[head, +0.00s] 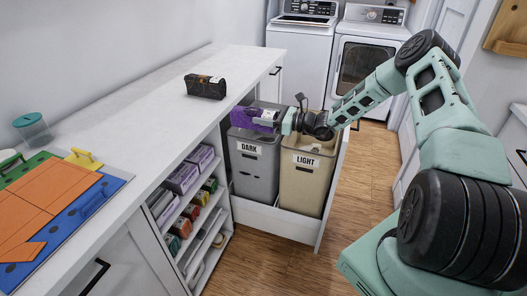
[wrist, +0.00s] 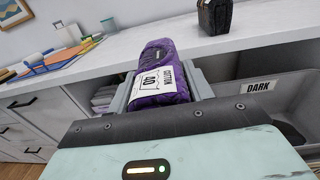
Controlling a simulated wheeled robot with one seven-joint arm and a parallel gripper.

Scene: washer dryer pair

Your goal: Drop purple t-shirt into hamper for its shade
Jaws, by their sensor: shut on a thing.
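My gripper (head: 265,118) is shut on the purple t-shirt (head: 240,117), a folded bundle with a white label. In the wrist view the t-shirt (wrist: 163,65) sits between both fingers and its label reads "COTTON 40". In the head view it overlaps the back left rim of the grey hamper marked DARK (head: 255,178), near the counter edge; its exact height above the rim is hard to tell. The DARK hamper (wrist: 285,100) lies to the right in the wrist view. The beige hamper marked LIGHT (head: 303,187) stands right of it, under my wrist.
The hampers stand in a pulled-out white drawer (head: 275,222). A washer (head: 303,50) and dryer (head: 368,60) stand behind. The floor at right is clear.

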